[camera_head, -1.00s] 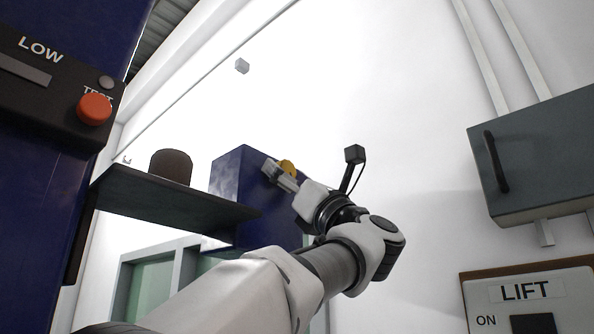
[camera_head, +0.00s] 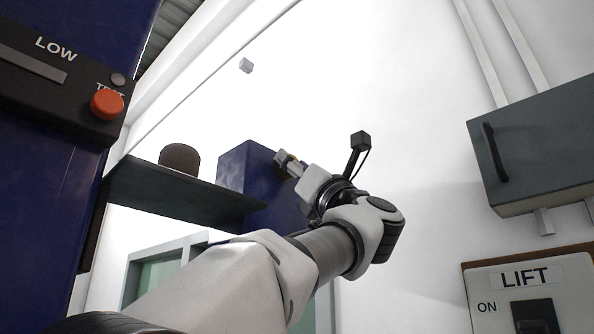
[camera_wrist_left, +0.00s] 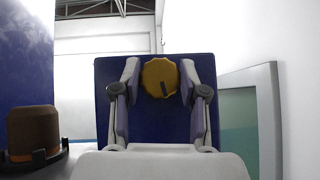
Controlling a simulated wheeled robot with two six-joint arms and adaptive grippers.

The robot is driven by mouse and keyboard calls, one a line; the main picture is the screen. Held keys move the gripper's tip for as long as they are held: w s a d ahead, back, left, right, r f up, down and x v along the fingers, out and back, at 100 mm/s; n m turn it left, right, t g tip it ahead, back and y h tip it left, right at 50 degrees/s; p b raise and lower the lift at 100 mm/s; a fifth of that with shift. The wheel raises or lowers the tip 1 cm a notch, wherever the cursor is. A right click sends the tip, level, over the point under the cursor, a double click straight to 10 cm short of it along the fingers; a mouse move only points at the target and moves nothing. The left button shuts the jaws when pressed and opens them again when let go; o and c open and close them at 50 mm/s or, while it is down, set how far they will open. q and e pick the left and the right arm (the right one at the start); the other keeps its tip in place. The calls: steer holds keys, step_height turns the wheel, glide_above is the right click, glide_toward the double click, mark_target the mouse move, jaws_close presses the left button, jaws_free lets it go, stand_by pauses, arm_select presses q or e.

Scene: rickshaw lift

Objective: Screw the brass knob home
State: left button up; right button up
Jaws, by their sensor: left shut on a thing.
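The brass knob (camera_wrist_left: 160,78) is a yellow scalloped disc with a dark mark, on the face of a dark blue box (camera_wrist_left: 108,72). In the left wrist view it sits between the two fingers of my left gripper (camera_wrist_left: 160,80), which is shut on it. In the head view the blue box (camera_head: 240,172) stands mid-frame and my left gripper (camera_head: 289,162) reaches its right side. The knob is mostly hidden there behind the fingers. Its thread and the gap behind it do not show. My right gripper is in neither view.
A dark shelf (camera_head: 150,188) with a brown rounded object (camera_head: 180,159) juts out left of the box. A dark panel with a red button (camera_head: 107,104) is nearer on the left. A grey cabinet (camera_head: 540,150) and a LIFT panel (camera_head: 575,292) are on the right.

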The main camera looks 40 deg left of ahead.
arm_select(q)
steer(key=shift+s+a+m+t+h+b, duration=0.1)
steer(key=shift+m+t+h+b, duration=1.15)
steer(key=shift+m+t, duration=1.2)
steer(key=shift+m+t+h+b, duration=1)
steer(key=shift+m+t+h, duration=0.65)
steer(key=shift+m, duration=1.4)
steer(key=shift+f+m+t, duration=0.1)
steer(key=shift+m+t, duration=0.2)
steer(key=o, duration=1.1)
steer(key=shift+o, duration=0.2)
steer(key=shift+a, duration=0.3)
steer(key=shift+d, duration=0.25)
